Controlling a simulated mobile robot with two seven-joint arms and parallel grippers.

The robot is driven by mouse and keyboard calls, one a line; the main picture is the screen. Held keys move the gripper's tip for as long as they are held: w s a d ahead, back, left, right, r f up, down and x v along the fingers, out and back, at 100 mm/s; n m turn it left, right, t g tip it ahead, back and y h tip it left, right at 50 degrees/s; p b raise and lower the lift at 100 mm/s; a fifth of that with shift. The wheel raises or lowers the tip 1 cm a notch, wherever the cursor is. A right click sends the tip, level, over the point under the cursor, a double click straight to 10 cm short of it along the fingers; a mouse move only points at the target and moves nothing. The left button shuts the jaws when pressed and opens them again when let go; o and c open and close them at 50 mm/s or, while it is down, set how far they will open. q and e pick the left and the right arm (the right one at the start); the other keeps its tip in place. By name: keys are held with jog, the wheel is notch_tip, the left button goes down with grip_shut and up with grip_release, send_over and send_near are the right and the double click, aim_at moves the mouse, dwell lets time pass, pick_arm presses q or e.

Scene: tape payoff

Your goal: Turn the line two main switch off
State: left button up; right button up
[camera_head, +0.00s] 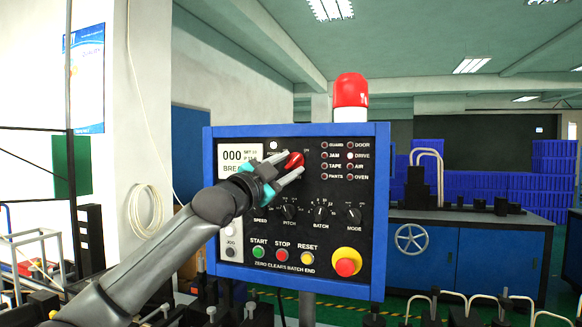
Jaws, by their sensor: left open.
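The blue-framed control panel (212,150) stands upright in the middle of the view. A red rotary switch (295,159) sits near the top of its black face, its handle slanted. My left gripper (292,164) reaches up from the lower left and is open. One finger shows on the upper left of the red switch and the other on its lower right; I cannot tell whether they touch it. The gripper hides part of the display and the labels around the switch. My right gripper is not in view.
The panel also bears black knobs (320,213), start (259,252), stop (282,255) and reset (307,257) buttons, and a red emergency button (346,267). A red beacon (350,90) stands on top. A blue cabinet (470,262) and blue crates (480,190) are behind.

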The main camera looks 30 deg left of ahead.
pick_arm(q)
jog(key=shift+s, duration=0.1)
jog(key=shift+c, duration=0.3)
grip_shut()
